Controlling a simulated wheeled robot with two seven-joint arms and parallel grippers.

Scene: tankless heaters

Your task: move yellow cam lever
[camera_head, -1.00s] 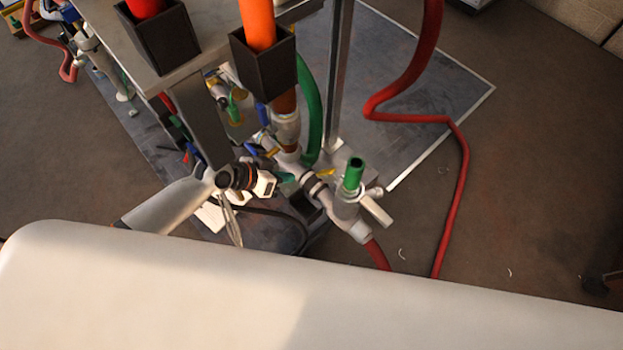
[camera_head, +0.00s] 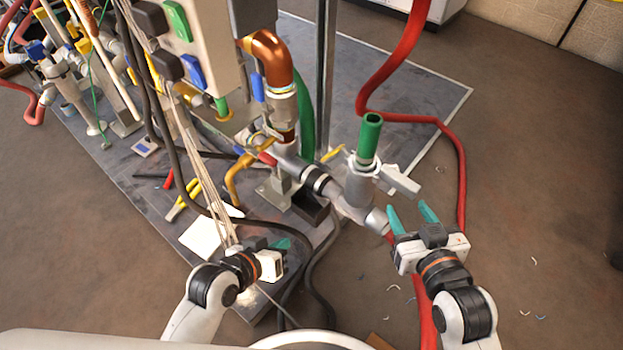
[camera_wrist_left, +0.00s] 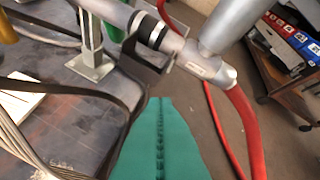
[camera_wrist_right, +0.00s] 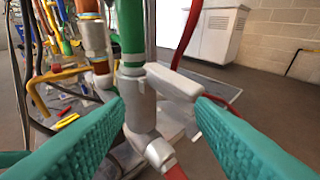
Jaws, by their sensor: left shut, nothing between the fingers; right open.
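A small yellow lever (camera_head: 333,153) shows in the head view, left of a grey coupling (camera_head: 360,188) that carries a green pipe (camera_head: 370,138). A pale grey lever (camera_head: 400,180) sticks out from the coupling's right side. My right gripper (camera_head: 411,214) is open and empty, just in front of and below the pale lever. In the right wrist view, the coupling (camera_wrist_right: 140,108) and pale lever (camera_wrist_right: 175,82) stand ahead, between the spread fingers; the yellow lever cannot be made out there. My left gripper (camera_head: 285,246) is shut and empty, low and left of the coupling.
A red hose (camera_head: 460,170) hangs behind and right of the coupling. Dark cables (camera_head: 320,275) and thin pale lines (camera_head: 195,150) run close to my left gripper. Copper pipe (camera_head: 285,60) and a green hose (camera_head: 308,110) stand behind. Open floor (camera_head: 550,200) lies at the right.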

